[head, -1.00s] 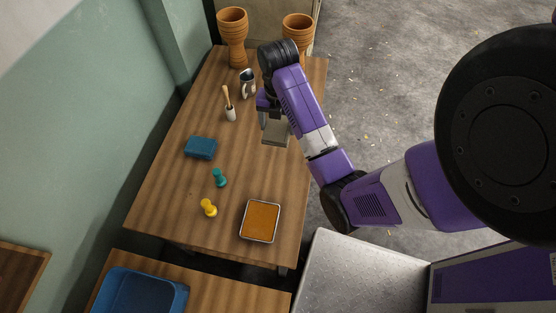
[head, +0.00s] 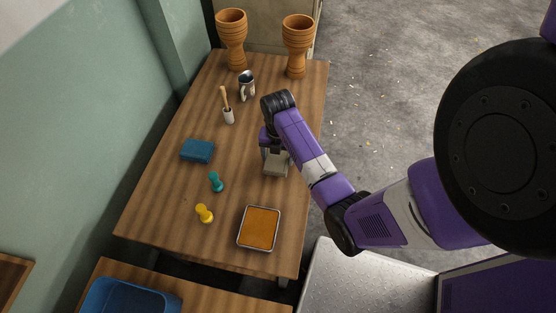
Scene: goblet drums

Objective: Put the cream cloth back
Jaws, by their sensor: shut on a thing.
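The cream cloth (head: 276,169) looks like a small beige folded block under my gripper, over the right part of the wooden table. My gripper (head: 274,157) points down and is shut on the cloth. The arm partly hides the jaws and the cloth's upper side. I cannot tell whether the cloth touches the table top or hangs just above it.
An orange-filled tray (head: 259,229) lies nearer on the table (head: 165,205). Left of my gripper are a blue folded cloth (head: 197,151), a teal peg (head: 216,182) and a yellow peg (head: 204,213).

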